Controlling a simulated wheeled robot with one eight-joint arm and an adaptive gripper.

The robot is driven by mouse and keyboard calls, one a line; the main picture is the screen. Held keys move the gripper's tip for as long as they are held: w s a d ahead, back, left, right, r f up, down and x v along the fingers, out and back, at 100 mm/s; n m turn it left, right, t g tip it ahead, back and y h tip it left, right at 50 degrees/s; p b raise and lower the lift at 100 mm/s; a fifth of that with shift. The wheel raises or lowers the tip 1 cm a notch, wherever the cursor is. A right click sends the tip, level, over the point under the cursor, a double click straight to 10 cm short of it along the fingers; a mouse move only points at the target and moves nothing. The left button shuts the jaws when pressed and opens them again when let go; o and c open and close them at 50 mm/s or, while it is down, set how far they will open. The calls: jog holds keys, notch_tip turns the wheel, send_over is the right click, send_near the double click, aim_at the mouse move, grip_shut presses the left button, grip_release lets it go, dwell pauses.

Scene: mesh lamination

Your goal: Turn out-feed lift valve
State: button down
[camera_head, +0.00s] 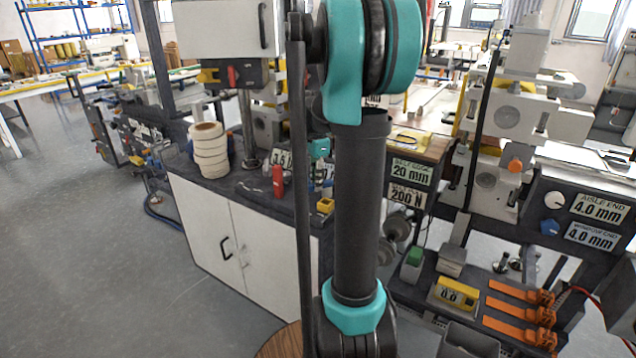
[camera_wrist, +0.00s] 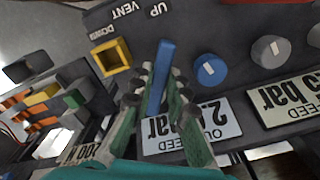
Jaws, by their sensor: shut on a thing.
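In the wrist view a blue lever (camera_wrist: 163,72) stands up from a dark panel (camera_wrist: 205,35), beside the upside-down markings UP, VENT and DOWN. I take it to be the out-feed lift valve's handle. My gripper (camera_wrist: 161,85) has its two green-and-dark fingers on either side of the lever and is shut on it. The lever's base and the exact marking it points to are hard to tell. The out-feed plate (camera_wrist: 192,128), reading 2. and a part-covered digit, lies just right of the fingers. In the head view my arm hides most of the grasp.
In the wrist view a blue round knob (camera_wrist: 210,70) and a grey knob (camera_wrist: 270,51) lie right of the fingers; a yellow square frame (camera_wrist: 111,57) lies left. In the head view, paper rolls (camera_head: 208,150) and a red object (camera_head: 278,181) stand on the cabinet top.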

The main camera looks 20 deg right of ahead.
jog(key=shift+w+m, duration=0.3)
jog(key=shift+m, duration=0.6)
jog(key=c, duration=1.5)
grip_release()
notch_tip(320, 180, up, 12)
jog(key=shift+r, duration=0.1)
